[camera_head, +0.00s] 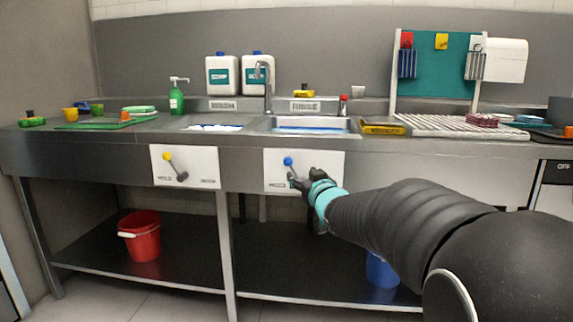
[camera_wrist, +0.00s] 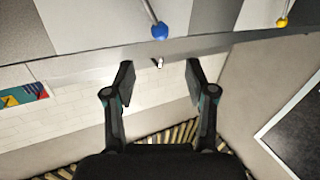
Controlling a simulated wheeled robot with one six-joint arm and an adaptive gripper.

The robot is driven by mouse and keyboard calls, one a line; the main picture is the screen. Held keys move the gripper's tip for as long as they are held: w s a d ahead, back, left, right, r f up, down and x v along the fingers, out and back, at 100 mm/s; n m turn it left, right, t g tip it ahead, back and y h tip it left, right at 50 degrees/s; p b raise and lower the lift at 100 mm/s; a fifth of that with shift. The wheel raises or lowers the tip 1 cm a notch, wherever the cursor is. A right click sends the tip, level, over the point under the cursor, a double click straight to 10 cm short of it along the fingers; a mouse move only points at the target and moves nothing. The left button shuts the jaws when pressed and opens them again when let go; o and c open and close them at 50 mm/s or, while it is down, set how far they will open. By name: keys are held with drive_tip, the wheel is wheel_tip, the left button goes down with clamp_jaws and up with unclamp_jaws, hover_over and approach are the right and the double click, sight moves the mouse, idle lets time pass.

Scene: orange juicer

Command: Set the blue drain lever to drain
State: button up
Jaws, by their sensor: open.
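The blue drain lever (camera_head: 288,161) is on a white panel (camera_head: 329,161) under the right sink. Its ball points up and slightly left, and the lower stem is partly hidden by my gripper. My gripper (camera_head: 303,178) is in front of this panel, just below and right of the blue ball. In the wrist view the blue ball (camera_wrist: 160,31) is beyond the open fingertips (camera_wrist: 160,76), roughly centred between them. Nothing is between the fingers, and I cannot see any contact with the lever. A small label is at the panel's lower left; any right label is hidden.
A yellow-ball lever (camera_head: 167,157) on a second white panel is to the left. The sink counter edge (camera_head: 240,141) runs above both panels. A red bucket (camera_head: 141,236) and a blue container (camera_head: 381,271) are on the lower shelf. A sink leg stands between the panels.

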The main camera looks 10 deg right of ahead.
sight(290, 163)
drive_tip(key=w, duration=0.4)
drive_tip(key=w+a, duration=0.1)
drive_tip(key=w, duration=0.3)
drive_tip(key=w+p, duration=0.1)
drive_tip(key=w, duration=0.3)
drive_tip(key=shift+w+a, duration=0.15)
drive_tip(key=shift+a, duration=0.15)
clamp_jaws()
